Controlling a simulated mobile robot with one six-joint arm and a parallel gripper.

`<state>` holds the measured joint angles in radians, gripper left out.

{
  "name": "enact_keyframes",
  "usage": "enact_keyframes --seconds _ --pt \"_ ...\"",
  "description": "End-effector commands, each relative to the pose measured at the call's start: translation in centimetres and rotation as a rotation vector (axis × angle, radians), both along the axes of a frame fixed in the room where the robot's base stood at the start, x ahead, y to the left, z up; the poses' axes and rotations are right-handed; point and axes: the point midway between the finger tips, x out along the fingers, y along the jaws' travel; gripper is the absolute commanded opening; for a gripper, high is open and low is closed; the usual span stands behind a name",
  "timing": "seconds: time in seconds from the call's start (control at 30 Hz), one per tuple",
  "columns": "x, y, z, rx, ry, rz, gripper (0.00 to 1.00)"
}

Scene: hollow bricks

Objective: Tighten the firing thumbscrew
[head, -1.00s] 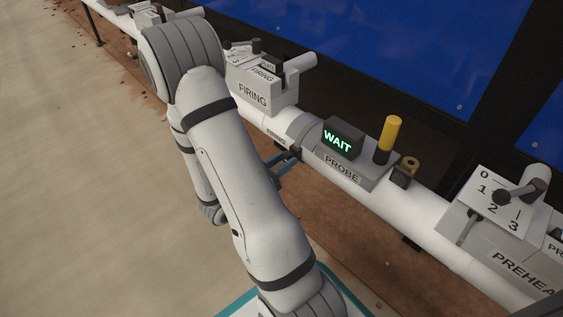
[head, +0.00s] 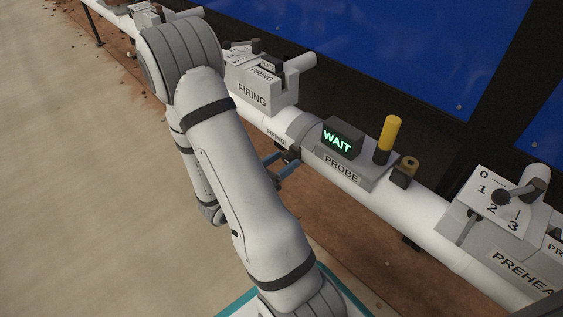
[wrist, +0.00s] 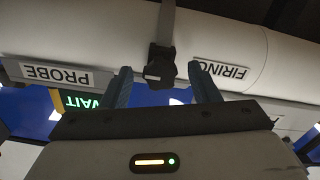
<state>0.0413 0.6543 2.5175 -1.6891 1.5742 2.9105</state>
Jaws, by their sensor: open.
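The firing thumbscrew (wrist: 161,62) is a dark block-shaped knob on a grey band around the white pipe, beside the small FIRING label (wrist: 221,69) in the wrist view. In the head view the thumbscrew (head: 293,154) shows as a small dark piece on the pipe's near side. My gripper (wrist: 158,80) is open, with one blue finger on each side of the thumbscrew in the wrist view. Gaps show between the knob and both fingers. In the head view my gripper (head: 286,164) is partly hidden behind my arm.
A PROBE block (head: 350,166) carries a lit WAIT display (head: 342,139) and a yellow-topped post (head: 390,133). A FIRING box (head: 262,88) with a lever sits farther along the pipe. A PREHEAT box (head: 490,235) stands at right.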

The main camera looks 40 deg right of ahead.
Motion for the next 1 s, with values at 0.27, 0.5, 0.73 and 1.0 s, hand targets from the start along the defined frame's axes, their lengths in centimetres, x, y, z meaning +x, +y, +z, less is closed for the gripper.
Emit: enact_keyframes --seconds 0.27,0.5,0.73,1.0 --pt "-0.1 3.3 0.2 0.001 0.001 0.006 0.55" --pt "-0.4 6.4 0.1 0.000 0.001 0.005 0.55" --pt "-0.6 7.6 0.0 0.000 0.001 0.001 0.55" --pt "-0.6 7.6 0.0 0.000 0.001 0.000 0.55"
